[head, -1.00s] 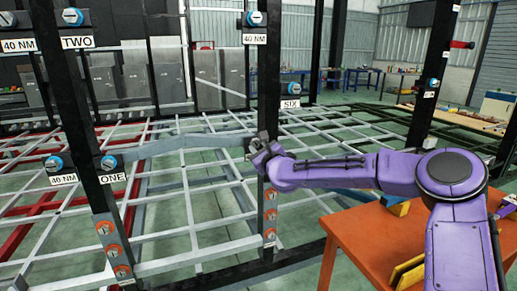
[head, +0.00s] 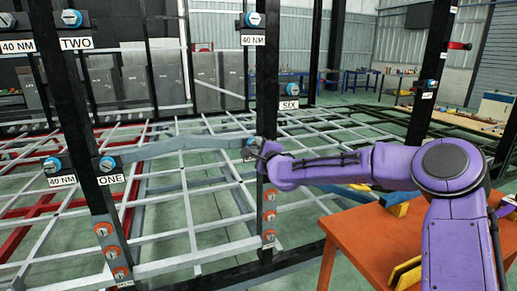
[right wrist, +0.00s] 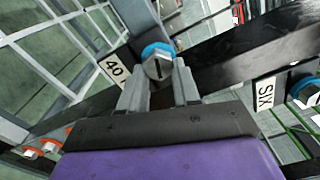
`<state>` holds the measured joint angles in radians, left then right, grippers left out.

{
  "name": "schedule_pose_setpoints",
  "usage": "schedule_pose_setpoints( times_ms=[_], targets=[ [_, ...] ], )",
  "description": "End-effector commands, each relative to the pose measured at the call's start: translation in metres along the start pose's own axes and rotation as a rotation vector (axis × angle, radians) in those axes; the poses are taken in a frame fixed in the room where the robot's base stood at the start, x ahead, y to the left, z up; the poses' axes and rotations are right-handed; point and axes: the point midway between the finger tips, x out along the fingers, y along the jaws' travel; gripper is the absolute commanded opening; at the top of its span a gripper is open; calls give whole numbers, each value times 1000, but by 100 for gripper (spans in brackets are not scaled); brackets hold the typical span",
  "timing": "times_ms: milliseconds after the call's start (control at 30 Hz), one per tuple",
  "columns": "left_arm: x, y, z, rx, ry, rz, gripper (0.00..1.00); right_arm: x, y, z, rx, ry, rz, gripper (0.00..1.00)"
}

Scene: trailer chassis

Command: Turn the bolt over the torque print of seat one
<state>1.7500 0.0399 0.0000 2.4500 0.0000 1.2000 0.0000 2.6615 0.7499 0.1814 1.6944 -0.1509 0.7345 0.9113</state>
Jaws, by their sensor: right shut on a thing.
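My right gripper (head: 259,147) is at the middle black post, shut on a blue-collared bolt (right wrist: 158,64). In the right wrist view its two grey fingers (right wrist: 159,88) flank the slotted grey bolt head. A white print reading "40" (right wrist: 113,65), partly hidden, is beside this bolt. On the left post, the print ONE (head: 111,179) is under one blue-collared bolt (head: 108,164), and the print "40 NM" (head: 62,180) is under another (head: 54,164); no gripper is at these. My left gripper is not in view.
The SIX print (head: 290,104) and its bolt (head: 292,89) are to the right, above the gripper. Orange-ringed fittings (head: 270,216) sit lower on the middle post. An orange table (head: 360,240) stands below my right arm. Grey and red frame bars fill the left.

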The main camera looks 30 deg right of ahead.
Motion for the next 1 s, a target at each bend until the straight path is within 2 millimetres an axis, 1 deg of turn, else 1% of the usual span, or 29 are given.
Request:
schedule_pose_setpoints(
  times_ms=[33, 200, 1000],
  targets=[
    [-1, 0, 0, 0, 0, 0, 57, 0, -3, 1, -46, -1, -4, 1],
    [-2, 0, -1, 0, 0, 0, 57, 0, -5, 2, -208, -1, -5, 1],
    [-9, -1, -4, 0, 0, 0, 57, 1, -13, 6, -967, 2, -11, 1]
  ],
)
